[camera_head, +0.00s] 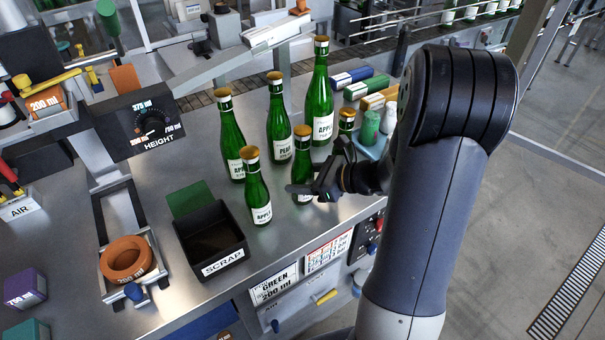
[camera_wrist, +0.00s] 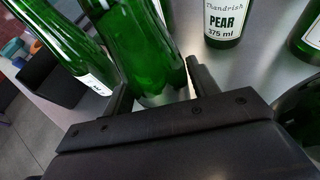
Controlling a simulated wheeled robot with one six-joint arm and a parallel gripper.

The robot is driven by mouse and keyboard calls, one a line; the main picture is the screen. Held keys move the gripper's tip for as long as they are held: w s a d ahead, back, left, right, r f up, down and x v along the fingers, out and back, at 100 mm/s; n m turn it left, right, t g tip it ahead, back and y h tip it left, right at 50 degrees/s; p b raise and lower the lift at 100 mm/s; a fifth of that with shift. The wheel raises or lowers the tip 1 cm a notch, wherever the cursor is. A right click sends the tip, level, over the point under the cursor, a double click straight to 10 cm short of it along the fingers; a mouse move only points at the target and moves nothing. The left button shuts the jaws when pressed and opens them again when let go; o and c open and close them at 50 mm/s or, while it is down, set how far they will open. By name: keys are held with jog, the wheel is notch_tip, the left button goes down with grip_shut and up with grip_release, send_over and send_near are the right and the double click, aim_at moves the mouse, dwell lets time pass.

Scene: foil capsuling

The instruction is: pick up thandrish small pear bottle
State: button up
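A small green bottle (camera_head: 303,158) with a gold cap stands upright on the steel bench. Its label is mostly hidden in the head view by my gripper (camera_head: 305,188). In the wrist view a green bottle (camera_wrist: 145,40) stands between the two fingers of my gripper (camera_wrist: 158,85). The fingers are apart, with a gap on the right side; its label is not visible there. A larger bottle (camera_head: 278,120) labelled PEAR stands behind; the wrist view shows a Thandrish PEAR 375 ml bottle (camera_wrist: 224,22). A small APPLE bottle (camera_head: 257,190) stands to the left.
A tall APPLE bottle (camera_head: 320,95) and another bottle (camera_head: 230,140) stand behind. One more bottle (camera_head: 346,122) is partly hidden behind my gripper. A black SCRAP bin (camera_head: 222,264) sits front left. Small boxes (camera_head: 352,78) lie at the back right.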

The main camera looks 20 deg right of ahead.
jog(key=c, duration=0.9)
jog(key=shift+r, duration=0.1)
